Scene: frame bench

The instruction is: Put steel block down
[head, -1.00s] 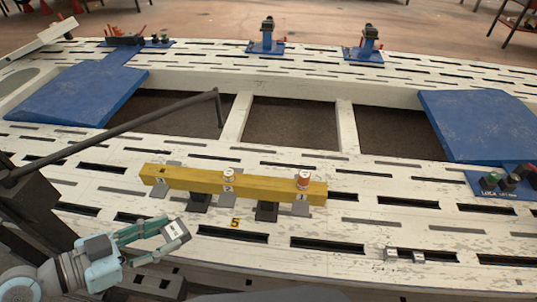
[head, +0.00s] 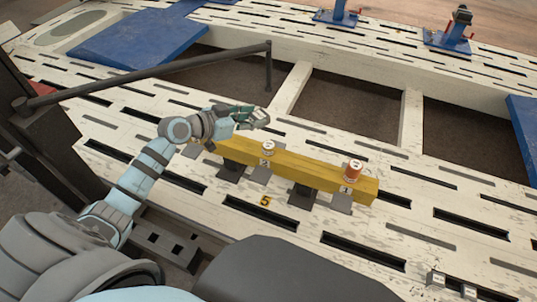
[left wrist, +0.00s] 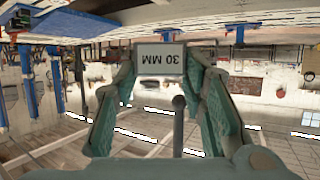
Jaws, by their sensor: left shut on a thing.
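My left gripper (head: 258,118) is shut on a small steel block, seen in the left wrist view (left wrist: 160,60) with a "30 MM" label that appears upside down. In the head view the fingers mostly hide the block. I cannot tell whether the block touches the beam. A white-topped piece (head: 268,148) stands near the beam's middle, and an orange piece with a white top (head: 352,171) stands near its right end. My right gripper is not in view.
The beam rests on dark supports on a white slotted bench (head: 420,215). Small metal blocks (head: 436,278) lie at lower right. A dark bar (head: 150,75) crosses behind my gripper. Blue plates (head: 140,40) lie farther back.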

